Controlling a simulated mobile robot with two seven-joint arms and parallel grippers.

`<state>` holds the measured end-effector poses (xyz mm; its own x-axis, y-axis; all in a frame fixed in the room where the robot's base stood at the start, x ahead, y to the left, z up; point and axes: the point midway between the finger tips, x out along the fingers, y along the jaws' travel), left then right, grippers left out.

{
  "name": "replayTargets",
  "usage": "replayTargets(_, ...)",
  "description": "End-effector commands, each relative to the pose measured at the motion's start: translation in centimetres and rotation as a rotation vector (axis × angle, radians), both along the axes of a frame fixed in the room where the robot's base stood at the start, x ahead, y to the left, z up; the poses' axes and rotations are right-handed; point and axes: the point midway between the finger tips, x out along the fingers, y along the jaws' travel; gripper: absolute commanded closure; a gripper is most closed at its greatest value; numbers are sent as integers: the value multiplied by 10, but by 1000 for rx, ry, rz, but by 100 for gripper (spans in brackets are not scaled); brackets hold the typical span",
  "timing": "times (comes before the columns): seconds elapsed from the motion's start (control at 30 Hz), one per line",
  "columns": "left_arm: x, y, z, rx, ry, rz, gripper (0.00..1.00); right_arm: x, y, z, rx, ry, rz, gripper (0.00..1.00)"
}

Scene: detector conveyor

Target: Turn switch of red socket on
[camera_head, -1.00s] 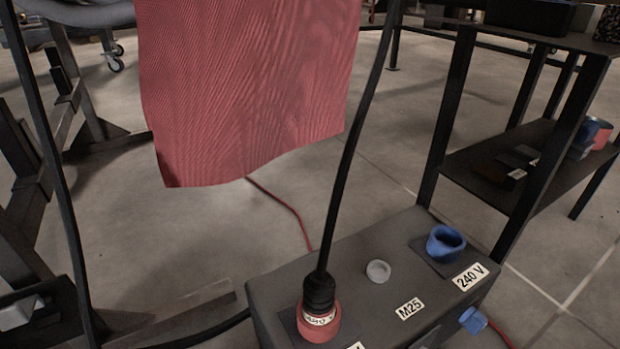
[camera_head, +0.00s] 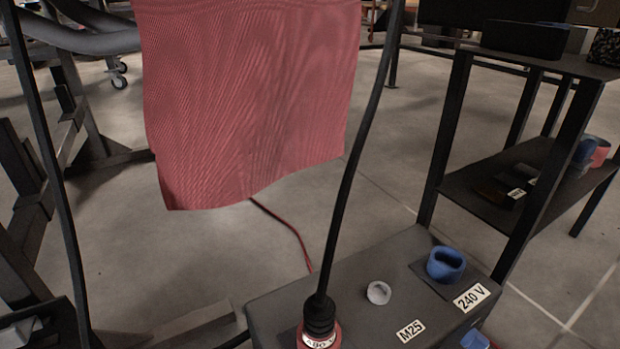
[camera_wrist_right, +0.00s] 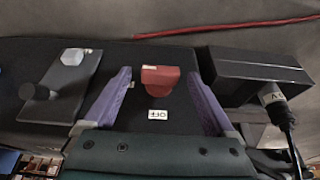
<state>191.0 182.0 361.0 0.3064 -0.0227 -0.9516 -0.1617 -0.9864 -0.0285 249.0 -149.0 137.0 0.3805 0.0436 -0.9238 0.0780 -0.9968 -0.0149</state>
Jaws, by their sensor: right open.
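In the right wrist view, my right gripper (camera_wrist_right: 158,75) is open, with one purple finger on each side of a red switch-like block (camera_wrist_right: 162,79). A small white label reading OFF lies beside the block. I cannot tell whether the fingers touch it. In the head view, a red socket with a plug (camera_head: 320,336) sits at the front of a dark grey box (camera_head: 345,270), cut off by the lower edge. A black cable (camera_head: 352,170) rises from the plug. Neither gripper shows in the head view.
A blue socket (camera_head: 446,264) and a pale round knob (camera_head: 379,292) sit on the box. A dark shelf (camera_head: 500,180) stands at right. In the wrist view, a black box (camera_wrist_right: 255,72) stands right of the gripper, with a cable plug.

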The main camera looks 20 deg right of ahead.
Motion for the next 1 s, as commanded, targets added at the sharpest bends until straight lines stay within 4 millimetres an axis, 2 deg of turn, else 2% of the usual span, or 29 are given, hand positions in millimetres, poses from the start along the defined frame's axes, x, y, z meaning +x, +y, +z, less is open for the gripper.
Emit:
replayTargets(0.03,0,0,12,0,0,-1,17,-3,0,11,1,1,0,10)
replayTargets(0.3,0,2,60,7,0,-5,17,-21,-2,59,0,2,-1,10)
replayTargets(0.5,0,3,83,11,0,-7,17,-31,-3,81,0,1,-1,10)
replayTargets(0.67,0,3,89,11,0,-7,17,-35,-4,87,0,0,-1,10)
replayTargets(1.0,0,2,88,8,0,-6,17,-35,-4,86,0,0,0,10)
